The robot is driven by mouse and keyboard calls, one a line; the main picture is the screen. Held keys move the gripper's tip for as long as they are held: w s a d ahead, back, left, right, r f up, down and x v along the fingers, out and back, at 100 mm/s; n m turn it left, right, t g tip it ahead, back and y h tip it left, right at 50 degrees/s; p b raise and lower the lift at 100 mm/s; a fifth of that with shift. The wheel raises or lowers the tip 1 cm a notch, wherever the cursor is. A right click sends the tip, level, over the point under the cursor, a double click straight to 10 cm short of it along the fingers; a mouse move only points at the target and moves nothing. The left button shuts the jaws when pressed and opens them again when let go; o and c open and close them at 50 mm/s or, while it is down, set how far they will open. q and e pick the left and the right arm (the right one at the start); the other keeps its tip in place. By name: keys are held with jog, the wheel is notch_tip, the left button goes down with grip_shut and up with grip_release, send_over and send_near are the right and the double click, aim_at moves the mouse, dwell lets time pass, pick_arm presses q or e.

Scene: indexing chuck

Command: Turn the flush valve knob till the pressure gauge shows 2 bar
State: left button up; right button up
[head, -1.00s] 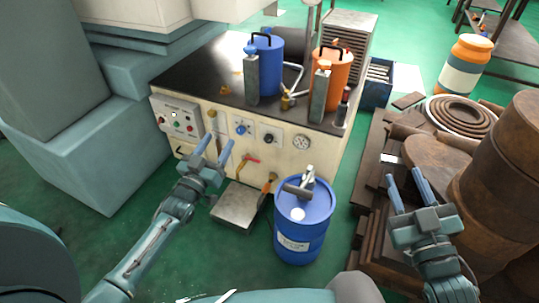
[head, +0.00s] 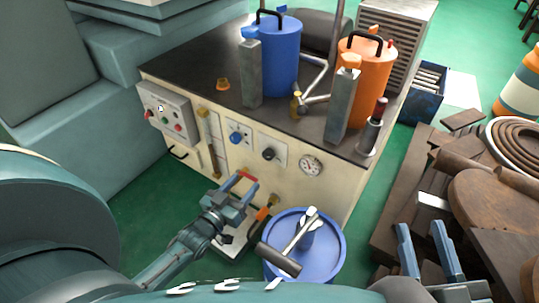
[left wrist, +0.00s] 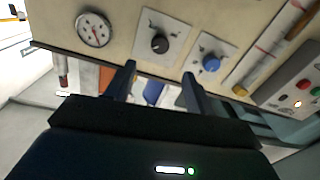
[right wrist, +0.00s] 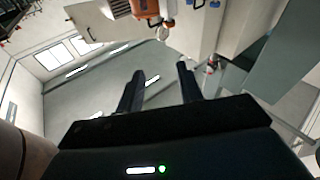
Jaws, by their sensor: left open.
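The pressure gauge (head: 311,166) is a round white dial at the right of the cream machine front; its reading is too small to tell. Left of it are a black knob (head: 269,154) and a blue knob (head: 236,138), each on a pale plate. I cannot read which is the flush valve knob. The left wrist view shows the gauge (left wrist: 94,30), black knob (left wrist: 159,44) and blue knob (left wrist: 211,63) beyond the fingers. My left gripper (head: 239,187) is open and empty, below the knobs and apart from them. My right gripper (head: 421,228) is open and empty, at the lower right.
A blue drum (head: 328,252) with a hammer (head: 279,259) on top stands in front of the machine. A red handle (head: 247,176) is close by my left fingers. A switch box (head: 166,112) is at the left. Rusty stock (head: 487,207) lies at the right.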

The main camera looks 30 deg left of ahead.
pick_arm(q)
jog(key=b, duration=0.2)
send_near(267, 157)
jog(key=w, duration=0.4)
jog(key=w+b, duration=0.1)
jog(key=w, duration=0.1)
jog(key=w+b, duration=0.1)
jog(key=w, duration=0.1)
jog(key=shift+w+d+f, duration=0.15)
jog(key=shift+d+f, duration=0.05)
jog(key=shift+d, duration=0.1)
jog(key=shift+w+d+r, duration=0.1)
jog(key=shift+w, duration=0.45)
pick_arm(e)
jog(key=shift+w+d+r+n+t+y, duration=0.1)
jog(key=shift+w+r+n+t+y, duration=0.15)
jog(key=shift+r+n+y, duration=0.3)
jog(key=shift+w+a+r+n+t+y, duration=0.1)
jog(key=shift+r+n+t+y, duration=0.2)
jog(key=shift+r+y, duration=0.3)
jog(key=shift+w+d+r+n+t+y, duration=0.1)
jog(key=shift+w+r+n+t+y, duration=0.15)
jog(key=shift+r+n+y, duration=0.35)
pick_arm(q)
jog(key=shift+c, duration=0.4)
pick_arm(e)
jog(key=shift+r, duration=0.1)
pick_arm(q)
jog(key=c, duration=0.9)
